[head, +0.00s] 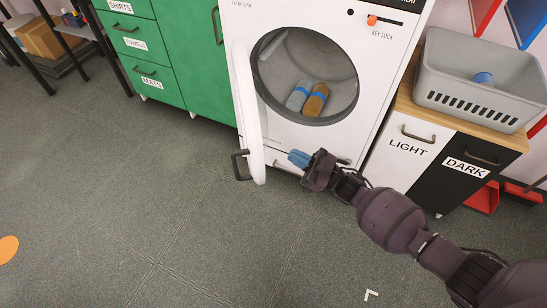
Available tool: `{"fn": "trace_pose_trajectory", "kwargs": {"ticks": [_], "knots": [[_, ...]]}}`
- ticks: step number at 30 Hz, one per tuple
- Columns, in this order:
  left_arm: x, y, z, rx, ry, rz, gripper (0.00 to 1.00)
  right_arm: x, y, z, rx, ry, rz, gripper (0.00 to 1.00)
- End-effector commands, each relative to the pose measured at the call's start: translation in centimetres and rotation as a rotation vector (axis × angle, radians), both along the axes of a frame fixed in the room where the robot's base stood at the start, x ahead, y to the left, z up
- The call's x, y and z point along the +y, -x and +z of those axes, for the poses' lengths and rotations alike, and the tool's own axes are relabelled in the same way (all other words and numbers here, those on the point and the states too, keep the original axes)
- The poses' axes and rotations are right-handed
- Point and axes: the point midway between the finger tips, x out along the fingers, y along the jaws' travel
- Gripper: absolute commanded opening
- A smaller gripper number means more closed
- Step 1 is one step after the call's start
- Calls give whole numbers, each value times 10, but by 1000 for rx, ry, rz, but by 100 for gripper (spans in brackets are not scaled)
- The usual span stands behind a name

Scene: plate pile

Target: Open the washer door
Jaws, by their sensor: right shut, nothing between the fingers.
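The white washer (372,75) stands at the back with its round drum opening (327,62) uncovered. The washer door (253,130) stands swung out at the left of the opening, seen nearly edge-on. Its dark handle (240,165) is at the door's near, lower end. My right gripper (299,159), with blue fingertips, is shut and empty in front of the washer's lower front. It is to the right of the door and its handle, apart from both. My left gripper is not in view.
A grey and a brown rolled item (315,99) lie in the drum. Green drawers (165,50) stand left of the washer. A laundry cabinet (402,150) with a grey basket (480,80) stands close on the right.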

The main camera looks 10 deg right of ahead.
Motion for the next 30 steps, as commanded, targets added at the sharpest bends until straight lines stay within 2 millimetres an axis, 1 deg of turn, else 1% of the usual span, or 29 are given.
{"fn": "trace_pose_trajectory", "kwargs": {"ticks": [1,6,9,12,15,17,20,23,30], "knots": [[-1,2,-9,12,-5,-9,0,-13,-3,-11,13,39,93,0],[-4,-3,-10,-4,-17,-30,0,-51,-11,-14,97,169,385,0],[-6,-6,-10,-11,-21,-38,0,-71,-14,-16,165,248,502,0],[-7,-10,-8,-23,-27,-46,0,-85,-16,-15,220,306,573,0],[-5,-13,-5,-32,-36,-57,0,-91,-17,-14,248,335,604,0],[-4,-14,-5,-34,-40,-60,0,-90,-18,-13,254,340,611,0],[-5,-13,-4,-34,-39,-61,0,-82,-17,-12,253,339,613,0],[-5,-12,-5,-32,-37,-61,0,-68,-16,-11,251,338,613,0],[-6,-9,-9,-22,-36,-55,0,-26,-14,-13,253,336,612,0]]}}
